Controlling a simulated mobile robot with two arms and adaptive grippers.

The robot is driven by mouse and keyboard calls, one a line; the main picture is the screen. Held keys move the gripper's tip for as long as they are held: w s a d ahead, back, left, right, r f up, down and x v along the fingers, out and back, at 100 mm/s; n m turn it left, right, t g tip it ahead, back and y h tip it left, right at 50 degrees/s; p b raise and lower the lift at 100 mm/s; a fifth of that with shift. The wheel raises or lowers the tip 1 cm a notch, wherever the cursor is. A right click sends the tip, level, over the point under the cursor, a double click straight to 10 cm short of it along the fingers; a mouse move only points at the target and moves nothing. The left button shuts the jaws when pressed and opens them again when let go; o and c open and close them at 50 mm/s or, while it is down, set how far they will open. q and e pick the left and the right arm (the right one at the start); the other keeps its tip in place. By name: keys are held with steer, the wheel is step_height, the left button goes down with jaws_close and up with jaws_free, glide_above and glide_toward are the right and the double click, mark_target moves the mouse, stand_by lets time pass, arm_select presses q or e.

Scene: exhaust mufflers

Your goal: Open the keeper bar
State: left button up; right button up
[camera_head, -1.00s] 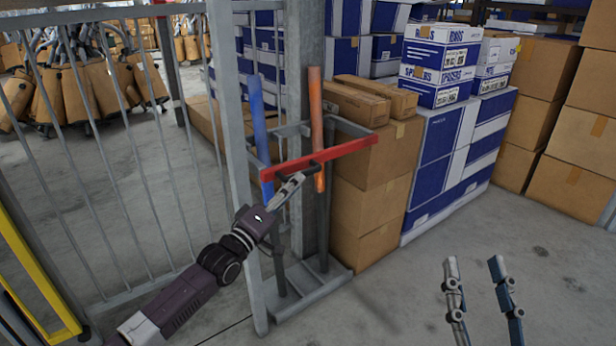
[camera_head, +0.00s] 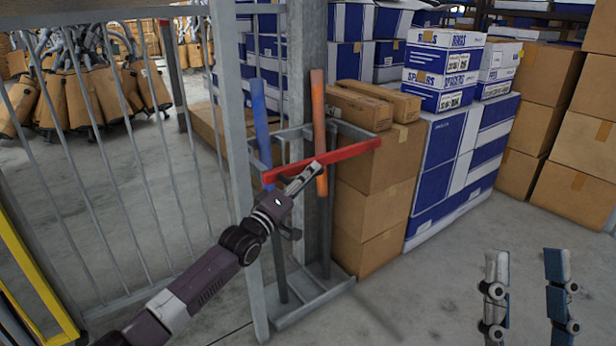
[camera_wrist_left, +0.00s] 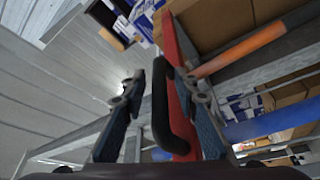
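The red keeper bar (camera_head: 345,157) runs across the front of a grey metal rack (camera_head: 300,318), in front of a blue tube (camera_head: 260,115) and an orange tube (camera_head: 318,110). In the left wrist view the keeper bar (camera_wrist_left: 178,60) carries a black handle (camera_wrist_left: 160,100). My left gripper (camera_head: 316,172) is at the bar and hides the handle in the head view. In the left wrist view its fingers (camera_wrist_left: 162,90) are spread, with the handle between them and gaps at the tips. My right gripper (camera_head: 527,270) is open and empty at the lower right, far from the bar.
Stacked cardboard boxes (camera_head: 372,200) stand right beside the rack, with blue-and-white boxes (camera_head: 455,170) beyond. A barred metal fence (camera_head: 150,190) is on the left, with a yellow frame (camera_head: 35,270). The floor (camera_head: 420,300) in front of the boxes is clear.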

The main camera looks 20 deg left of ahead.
arm_select(q)
jaws_close()
